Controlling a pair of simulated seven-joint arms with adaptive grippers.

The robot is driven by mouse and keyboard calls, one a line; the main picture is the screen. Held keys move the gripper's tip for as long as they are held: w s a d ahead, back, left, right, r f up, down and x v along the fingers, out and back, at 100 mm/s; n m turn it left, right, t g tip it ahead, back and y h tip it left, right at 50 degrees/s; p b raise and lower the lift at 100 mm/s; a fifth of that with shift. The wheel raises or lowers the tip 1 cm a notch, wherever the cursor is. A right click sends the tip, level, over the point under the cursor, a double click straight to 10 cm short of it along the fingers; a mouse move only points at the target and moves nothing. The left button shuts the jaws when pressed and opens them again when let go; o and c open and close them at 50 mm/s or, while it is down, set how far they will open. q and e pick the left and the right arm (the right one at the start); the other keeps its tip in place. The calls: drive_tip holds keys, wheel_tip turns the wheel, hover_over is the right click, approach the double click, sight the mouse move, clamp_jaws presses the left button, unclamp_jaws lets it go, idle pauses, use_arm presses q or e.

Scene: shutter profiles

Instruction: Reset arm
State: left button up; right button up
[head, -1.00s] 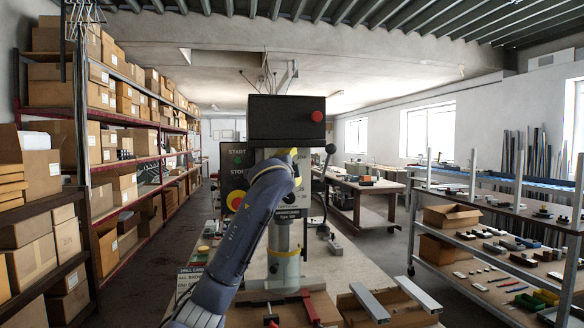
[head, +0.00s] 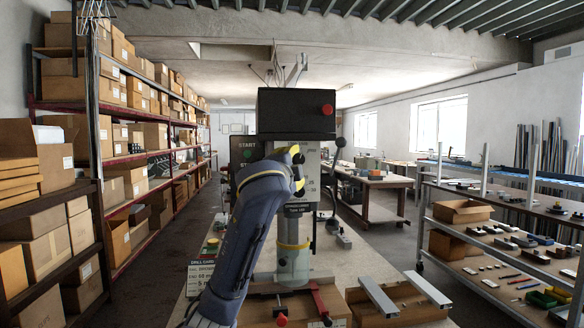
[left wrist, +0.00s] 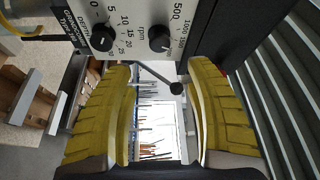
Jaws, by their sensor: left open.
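My left arm rises from the bottom of the head view in front of the drill press (head: 296,114). My left gripper (head: 299,170) is beside the press's front panel, with yellow showing at its end; the arm hides part of it. In the left wrist view the two yellow finger pads (left wrist: 160,80) stand wide apart with nothing between them. Beyond them are the press's dial panel (left wrist: 130,25) and a black lever (left wrist: 158,76). I cannot tell from these views how close the fingers are to the press. My right gripper is not in view.
A wooden box (head: 362,312) with two metal profiles (head: 379,297) across it stands right of the press base. A red clamp (head: 319,301) lies by the base. Box-filled shelves (head: 122,158) line the left; a metal rack (head: 499,216) stands at right.

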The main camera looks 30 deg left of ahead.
use_arm(q)
drive_tip(key=shift+s+d, duration=0.1)
drive_tip(key=shift+s, duration=0.25)
